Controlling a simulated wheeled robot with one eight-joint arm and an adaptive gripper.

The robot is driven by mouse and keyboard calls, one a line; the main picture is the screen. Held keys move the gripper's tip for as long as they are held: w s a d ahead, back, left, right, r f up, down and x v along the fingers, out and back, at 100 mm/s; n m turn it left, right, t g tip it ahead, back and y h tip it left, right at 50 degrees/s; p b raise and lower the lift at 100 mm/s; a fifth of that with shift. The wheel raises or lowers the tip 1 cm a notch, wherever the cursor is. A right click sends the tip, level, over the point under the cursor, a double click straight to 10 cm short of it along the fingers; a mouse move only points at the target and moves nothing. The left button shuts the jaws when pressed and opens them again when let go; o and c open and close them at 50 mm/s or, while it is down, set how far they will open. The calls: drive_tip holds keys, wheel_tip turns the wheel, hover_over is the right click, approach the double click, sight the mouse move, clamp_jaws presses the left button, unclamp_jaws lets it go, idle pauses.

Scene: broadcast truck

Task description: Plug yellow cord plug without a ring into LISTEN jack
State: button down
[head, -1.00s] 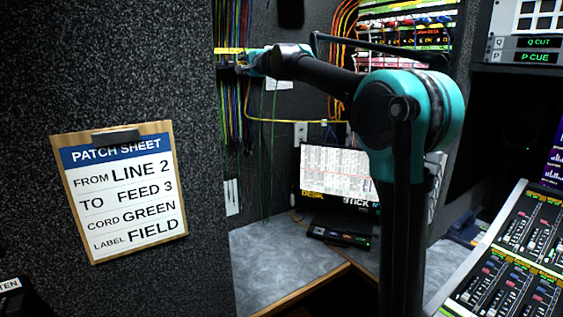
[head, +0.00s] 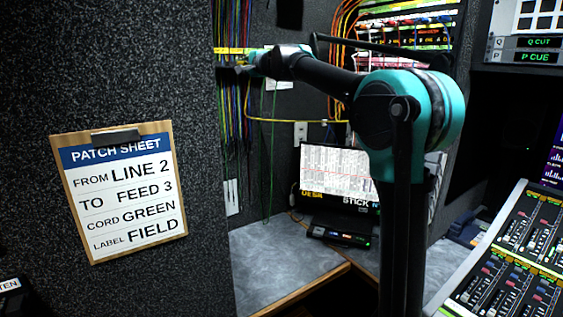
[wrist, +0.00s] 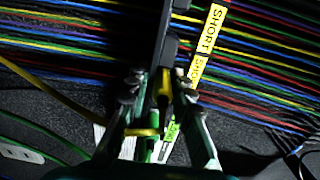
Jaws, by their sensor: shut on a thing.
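My gripper (wrist: 160,98) is shut on a yellow plug (wrist: 163,84) in the wrist view, beside a rack of hanging cords. The yellow cord (wrist: 62,92) trails off to the upper left. In the head view, my gripper (head: 243,68) is at the cord rack, and the yellow cord (head: 290,121) sags to the right. Whether the plug has a ring cannot be made out. A label (head: 9,286) cut off at the lower left edge of the head view reads "TEN". No jack is clearly visible there.
Many coloured cords (head: 235,110) hang at the rack. A patch sheet clipboard (head: 120,190) is on the dark wall at left. A mixing console (head: 508,260) is at right.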

drive_tip(key=shift+r, duration=0.2)
drive_tip(key=c, duration=0.7)
unclamp_jaws()
drive_tip(key=v, duration=1.2)
drive_tip(key=shift+f, duration=0.1)
